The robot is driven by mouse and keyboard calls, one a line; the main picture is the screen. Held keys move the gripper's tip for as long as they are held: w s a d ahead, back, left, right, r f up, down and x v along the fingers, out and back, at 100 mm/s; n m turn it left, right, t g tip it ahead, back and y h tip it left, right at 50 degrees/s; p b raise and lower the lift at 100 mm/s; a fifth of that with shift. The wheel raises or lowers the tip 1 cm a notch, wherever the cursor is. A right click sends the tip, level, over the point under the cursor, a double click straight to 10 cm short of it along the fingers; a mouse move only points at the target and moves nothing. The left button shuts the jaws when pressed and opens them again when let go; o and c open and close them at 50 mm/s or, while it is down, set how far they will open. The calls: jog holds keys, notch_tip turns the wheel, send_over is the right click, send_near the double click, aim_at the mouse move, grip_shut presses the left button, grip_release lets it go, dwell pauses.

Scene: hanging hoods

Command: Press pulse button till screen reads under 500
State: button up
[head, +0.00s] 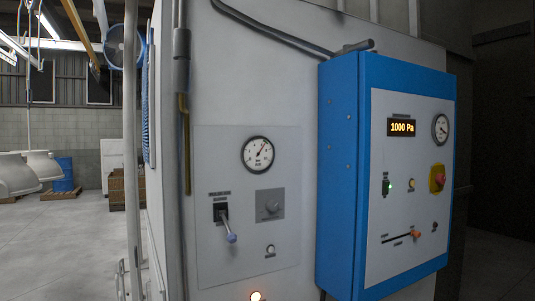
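The screen (401,127) on the blue control cabinet (338,180) reads "1000 Pa" in amber digits. A small pale round button (270,250) sits low on the grey wall panel (225,160) to the left. The labels are too small to read, so I cannot tell which is the pulse button. My gripper is not in the head view.
The cabinet also carries a gauge (441,129), a red knob on yellow (437,178) and an orange-tipped slider (414,234). A vertical pole (131,150) stands left; open floor lies beyond.

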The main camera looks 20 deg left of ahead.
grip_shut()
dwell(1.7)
